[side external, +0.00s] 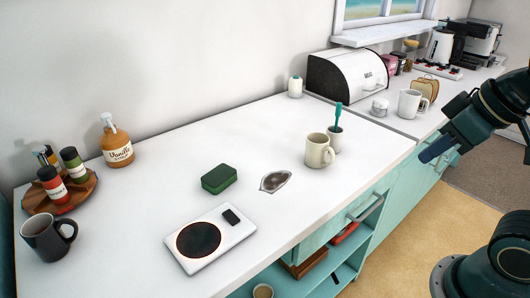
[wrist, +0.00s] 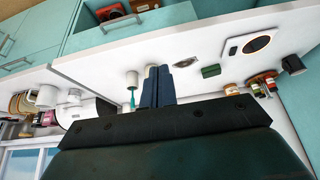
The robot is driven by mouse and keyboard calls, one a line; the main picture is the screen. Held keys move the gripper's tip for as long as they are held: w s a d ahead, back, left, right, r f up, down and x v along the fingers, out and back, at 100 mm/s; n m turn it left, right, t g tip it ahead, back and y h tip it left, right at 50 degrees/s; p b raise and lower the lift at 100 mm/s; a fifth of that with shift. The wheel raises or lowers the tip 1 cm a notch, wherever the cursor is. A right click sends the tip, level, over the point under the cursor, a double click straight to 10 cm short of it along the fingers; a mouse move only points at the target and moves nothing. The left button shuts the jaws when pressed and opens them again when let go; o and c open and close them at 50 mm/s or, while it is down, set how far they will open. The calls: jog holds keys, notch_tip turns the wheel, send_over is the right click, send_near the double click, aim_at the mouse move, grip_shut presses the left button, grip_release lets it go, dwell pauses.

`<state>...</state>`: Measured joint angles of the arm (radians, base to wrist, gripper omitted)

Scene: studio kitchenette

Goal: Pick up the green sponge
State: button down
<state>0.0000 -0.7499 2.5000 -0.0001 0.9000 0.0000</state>
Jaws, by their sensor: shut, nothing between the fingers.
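The green sponge (side external: 219,178) is a dark green block lying flat on the white counter, left of the spoon rest and behind the hot plate. It also shows in the wrist view (wrist: 211,71), small and to the right of my fingers. My gripper (side external: 431,154) is at the right of the side view, beyond the counter's front edge, well apart from the sponge. In the wrist view my gripper's fingers (wrist: 157,86) are together, with nothing between them. Nothing hides the sponge.
A cream mug (side external: 318,152) and a cup with a teal brush (side external: 336,137) stand further right. A vanilla bottle (side external: 116,142) stands at the back left.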

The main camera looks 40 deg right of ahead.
jog(key=c, duration=0.8)
grip_release()
jog(key=shift+o, duration=0.2)
jog(key=shift+w+r, duration=0.1)
jog(key=w+a+r+n+g+y, duration=0.1)
jog(key=w+a+r+n, duration=0.25)
jog(key=w, duration=0.55)
jog(key=n+g+y, duration=0.2)
jog(key=n+g, duration=0.1)
jog(key=n, duration=1.3)
send_over(219, 174)
jog(key=d, duration=0.2)
jog(key=shift+s+a+f, duration=0.1)
jog(key=shift+s+f, duration=0.1)
jog(key=shift+f, duration=4.35)
jog(key=shift+s+a+f, duration=0.1)
jog(key=shift+s+f, duration=0.05)
jog(key=shift+f, duration=4.4)
